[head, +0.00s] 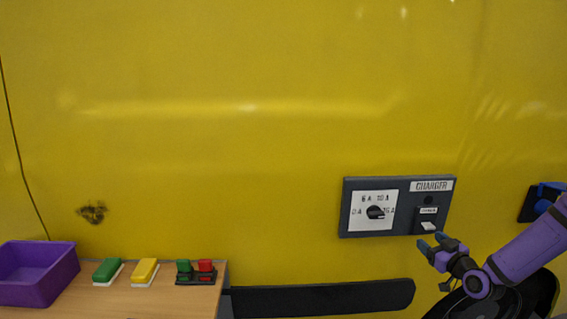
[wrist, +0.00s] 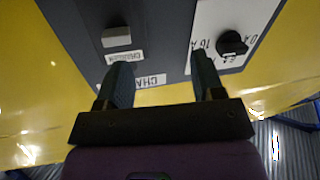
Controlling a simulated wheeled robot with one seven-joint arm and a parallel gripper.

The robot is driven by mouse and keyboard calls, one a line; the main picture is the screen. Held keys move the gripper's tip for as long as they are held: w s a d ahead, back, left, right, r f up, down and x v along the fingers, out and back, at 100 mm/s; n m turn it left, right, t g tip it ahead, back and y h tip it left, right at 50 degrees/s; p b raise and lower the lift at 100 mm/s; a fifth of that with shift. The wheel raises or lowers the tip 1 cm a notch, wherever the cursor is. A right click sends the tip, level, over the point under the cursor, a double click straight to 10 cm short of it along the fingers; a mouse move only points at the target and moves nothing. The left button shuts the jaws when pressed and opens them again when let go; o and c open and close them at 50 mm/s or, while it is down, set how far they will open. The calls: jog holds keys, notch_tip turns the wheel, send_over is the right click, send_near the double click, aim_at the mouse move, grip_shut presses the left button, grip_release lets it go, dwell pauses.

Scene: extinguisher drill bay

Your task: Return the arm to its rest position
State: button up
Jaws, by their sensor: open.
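My purple arm reaches in from the right in the head view. My gripper (head: 430,244) is at its end, just below the lower right part of the charger panel (head: 398,183). In the wrist view my gripper (wrist: 160,85) shows two dark fingers spread apart with nothing between them. The panel (wrist: 160,40) lies beyond the fingertips. Its rotary knob (head: 376,212) and light rocker switch (head: 429,226) are on the front. The wrist view shows the knob (wrist: 231,43) at right and the switch (wrist: 117,37) at left. I cannot tell whether a fingertip touches the panel.
A wooden table (head: 130,303) at lower left holds a purple bin (head: 40,285), green (head: 107,270) and yellow (head: 145,271) switches, and a green-red button box (head: 196,278). A dark bar (head: 320,299) runs below the panel. A blue-black item (head: 540,200) is at the right edge.

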jog(key=s+a+r+g+h, duration=0.3)
jog(key=s+a+r+g, duration=0.15)
jog(key=r, duration=0.65)
jog(key=s+a+r+g+h, duration=0.35)
jog(key=s+r, duration=0.25)
jog(key=r, duration=0.5)
jog(key=s+a+r+m+g, duration=0.1)
jog(key=s+a+r, duration=0.1)
jog(key=s, duration=0.7)
jog(key=s+a+r+m+g+y, duration=0.1)
jog(key=s+r, duration=0.3)
jog(key=s, duration=0.4)
jog(key=s+a+r+m+g+y, duration=0.1)
jog(key=s+a+r+m+g, duration=0.1)
jog(key=s, duration=0.7)
jog(key=shift+s+a+r+m, duration=0.3)
jog(key=shift+a+r+m, duration=0.1)
jog(key=shift+a+r, duration=0.45)
jog(key=shift+a+f, duration=0.1)
